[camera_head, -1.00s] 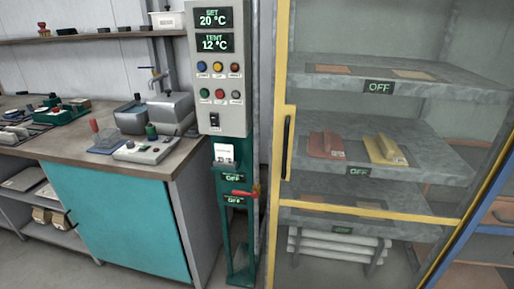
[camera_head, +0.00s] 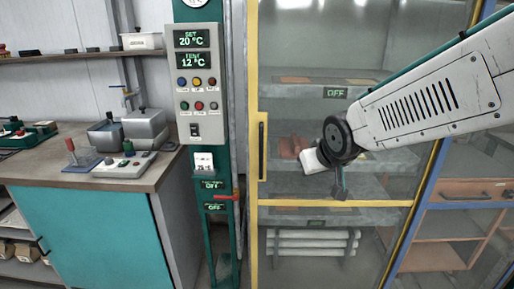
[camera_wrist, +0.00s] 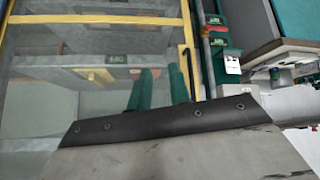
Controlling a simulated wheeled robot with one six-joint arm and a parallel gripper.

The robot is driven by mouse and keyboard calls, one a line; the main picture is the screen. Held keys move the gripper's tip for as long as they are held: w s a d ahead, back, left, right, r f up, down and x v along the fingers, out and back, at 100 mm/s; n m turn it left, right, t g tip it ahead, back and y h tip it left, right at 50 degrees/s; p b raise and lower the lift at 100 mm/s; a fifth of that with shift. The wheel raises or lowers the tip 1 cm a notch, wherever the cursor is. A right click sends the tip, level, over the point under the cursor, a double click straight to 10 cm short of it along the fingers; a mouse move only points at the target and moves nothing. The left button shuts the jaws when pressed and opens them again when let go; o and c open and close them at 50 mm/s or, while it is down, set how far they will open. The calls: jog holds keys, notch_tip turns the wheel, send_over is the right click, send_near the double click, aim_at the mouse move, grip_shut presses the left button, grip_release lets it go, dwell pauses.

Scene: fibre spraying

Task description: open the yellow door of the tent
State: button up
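The tent's yellow-framed clear door (camera_head: 330,203) stands at the right in the head view and looks shut. Its black upright handle (camera_head: 262,150) is on the left yellow post. The wrist view shows the yellow frame (camera_wrist: 100,19) and the handle (camera_wrist: 187,72) at an angle. My gripper (camera_wrist: 160,88) has two green fingers with a gap between them, in front of the clear panel. The handle is just right of the fingers in the wrist view, and nothing is seen between them. In the head view my arm hides part of the door, and the fingertips are not clear.
A control post with a grey panel (camera_head: 202,110) and a red lever (camera_head: 222,197) stands left of the door. A workbench with a teal cabinet (camera_head: 90,235) is further left. Shelves show behind the door panel. A blue-framed unit (camera_head: 470,206) is at the right.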

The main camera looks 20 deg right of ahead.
jog(key=w+a+f+n+t+y, duration=0.1)
jog(key=w+t, duration=0.1)
jog(key=w, duration=0.4)
jog(key=w+f+t+y, duration=0.1)
jog(key=w+f+t, duration=0.15)
jog(key=w, duration=0.45)
jog(key=n+t+y, duration=0.2)
jog(key=t+y, duration=0.2)
jog(key=t, duration=0.1)
send_near(262, 147)
jog(key=w, duration=0.3)
jog(key=shift+a+x, duration=0.15)
jog(key=shift+x, duration=1.85)
jog(key=shift+a+x, duration=0.2)
jog(key=shift+x, duration=1.75)
jog(key=shift+s, duration=0.1)
grip_shut()
